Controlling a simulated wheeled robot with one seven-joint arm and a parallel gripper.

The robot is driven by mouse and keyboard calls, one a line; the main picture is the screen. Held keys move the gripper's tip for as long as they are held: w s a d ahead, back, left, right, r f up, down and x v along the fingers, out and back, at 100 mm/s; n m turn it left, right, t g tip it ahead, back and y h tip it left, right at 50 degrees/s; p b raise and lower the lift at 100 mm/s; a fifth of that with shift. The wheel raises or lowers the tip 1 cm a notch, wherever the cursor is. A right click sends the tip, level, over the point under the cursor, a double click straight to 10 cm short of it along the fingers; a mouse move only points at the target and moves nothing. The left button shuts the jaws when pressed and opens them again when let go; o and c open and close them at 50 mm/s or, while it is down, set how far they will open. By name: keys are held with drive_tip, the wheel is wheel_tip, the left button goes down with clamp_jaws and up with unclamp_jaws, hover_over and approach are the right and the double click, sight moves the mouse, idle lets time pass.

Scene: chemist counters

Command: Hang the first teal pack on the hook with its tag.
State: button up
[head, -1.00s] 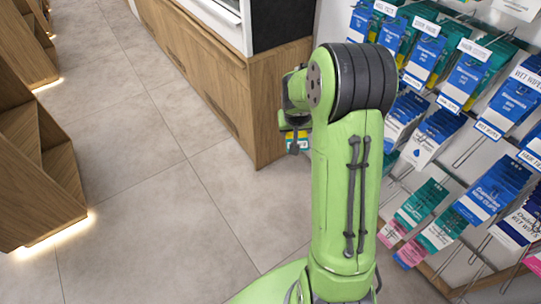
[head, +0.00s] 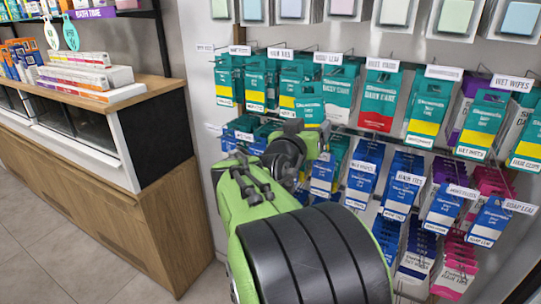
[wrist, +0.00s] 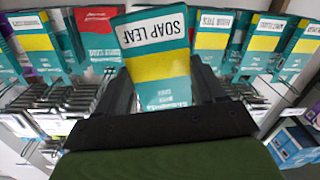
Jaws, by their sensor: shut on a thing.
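My gripper (wrist: 162,84) is shut on a teal, yellow and white pack (wrist: 158,66) in the wrist view. The pack stands between the two dark fingers, and its white band reads "SOAP LEAF", upside down in the picture. In the head view my arm reaches to the pegboard rack, and its wrist hides the fingertips; I cannot tell the held pack from the hung ones there. A hook with a "SOAP LEAF" tag (head: 327,58) is in the upper row, just above and right of my wrist. Whether the held pack touches a hook is hidden.
Teal packs (head: 378,98) hang beside and around my wrist. Blue packs (head: 362,172) hang in the row below, close right of my arm. A wooden counter (head: 140,225) with boxes on top stands at left.

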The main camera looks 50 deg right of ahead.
sight(324, 117)
drive_tip(key=s+r, duration=0.2)
drive_tip(key=shift+s+d+r+m+g+h, duration=0.15)
drive_tip(key=shift+s+r+m+g+h, duration=0.15)
drive_tip(key=shift+r+g, duration=0.1)
drive_tip(key=shift+w+d+f+p, duration=0.1)
drive_tip(key=shift+w+d+p, duration=0.1)
drive_tip(key=shift+d+p, duration=0.65)
drive_tip(key=shift+w+d+f+p, duration=0.15)
drive_tip(key=shift+d+p, duration=0.4)
drive_tip(key=shift+d, duration=0.65)
drive_tip(key=shift+w+d+f+p, duration=0.1)
drive_tip(key=shift+w+d+p, duration=0.1)
drive_tip(key=shift+d+p, duration=0.65)
drive_tip(key=d, duration=0.2)
drive_tip(key=d+p, duration=0.1)
drive_tip(key=d, duration=0.1)
drive_tip(key=w+d+p, duration=0.1)
drive_tip(key=d, duration=0.1)
drive_tip(key=shift+d+f, duration=0.4)
drive_tip(key=shift+r, duration=0.1)
drive_tip(key=o, duration=1.1)
